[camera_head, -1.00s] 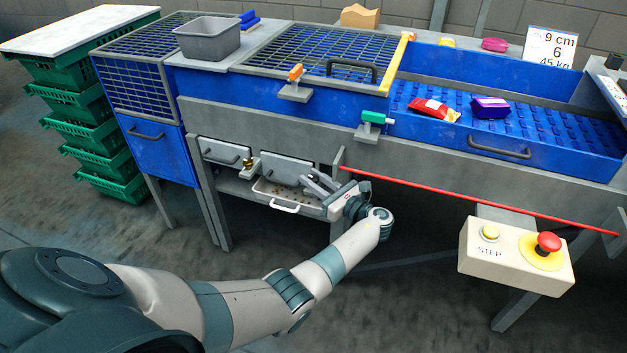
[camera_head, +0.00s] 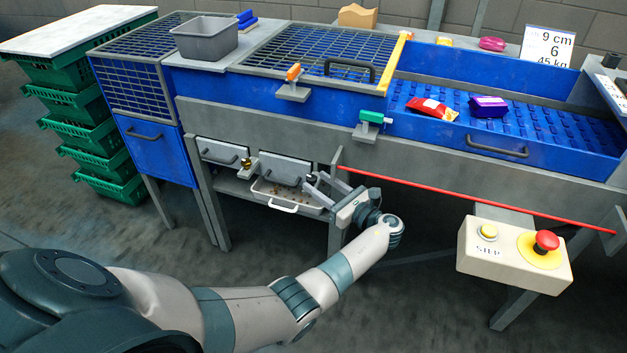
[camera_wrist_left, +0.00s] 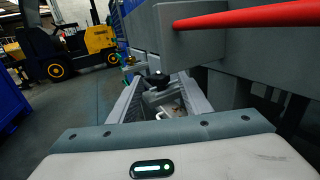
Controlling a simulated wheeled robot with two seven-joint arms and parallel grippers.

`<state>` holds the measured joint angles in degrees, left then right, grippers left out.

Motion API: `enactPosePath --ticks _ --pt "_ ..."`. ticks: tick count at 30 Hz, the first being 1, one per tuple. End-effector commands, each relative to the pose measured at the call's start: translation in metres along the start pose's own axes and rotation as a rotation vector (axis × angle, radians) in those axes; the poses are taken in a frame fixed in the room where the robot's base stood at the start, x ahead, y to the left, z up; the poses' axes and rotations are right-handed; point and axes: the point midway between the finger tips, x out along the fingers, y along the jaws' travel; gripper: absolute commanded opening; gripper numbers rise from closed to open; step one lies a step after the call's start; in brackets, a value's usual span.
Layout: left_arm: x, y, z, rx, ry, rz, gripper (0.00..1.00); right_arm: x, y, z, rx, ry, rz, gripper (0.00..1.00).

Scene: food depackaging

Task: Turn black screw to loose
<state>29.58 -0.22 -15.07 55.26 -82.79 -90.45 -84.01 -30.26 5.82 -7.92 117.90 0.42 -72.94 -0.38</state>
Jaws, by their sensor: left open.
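The black screw (camera_wrist_left: 157,79) is a dark round knob in the left wrist view, between the fingers and beyond them or near their tips. In the head view it is small, by the right end of the small metal flaps, and hard to make out beside the fingers. My left gripper (camera_head: 316,186) is open, its two fingers pointing at that spot; the fingers also show in the left wrist view (camera_wrist_left: 160,85). Nothing is held between them. Whether either finger touches the screw I cannot tell. My right gripper is not in view.
A pulled-out tray (camera_head: 283,207) with crumbs sits below the flaps, beside my gripper. A brass knob (camera_head: 246,164) is further left. A red bar (camera_head: 480,205) runs right from a grey post. The stop-button box (camera_head: 513,256) stands at the right.

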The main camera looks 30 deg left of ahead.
Motion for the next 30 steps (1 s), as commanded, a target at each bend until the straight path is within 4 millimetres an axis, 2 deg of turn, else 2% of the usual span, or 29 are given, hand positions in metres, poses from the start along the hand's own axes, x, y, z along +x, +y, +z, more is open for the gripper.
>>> enactPosePath --ticks 12,18,24,30 --pt "-0.086 0.000 -0.001 0.001 0.003 -0.002 0.44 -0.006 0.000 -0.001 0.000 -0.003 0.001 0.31" --pt "-0.118 0.000 -0.001 0.001 0.002 -0.002 0.44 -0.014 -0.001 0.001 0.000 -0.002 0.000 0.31" --pt "-0.135 0.000 -0.001 0.001 0.001 -0.001 0.44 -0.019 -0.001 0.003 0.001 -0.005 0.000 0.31" --pt "-0.138 0.000 0.000 0.001 0.000 0.000 0.44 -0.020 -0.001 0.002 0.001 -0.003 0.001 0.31"
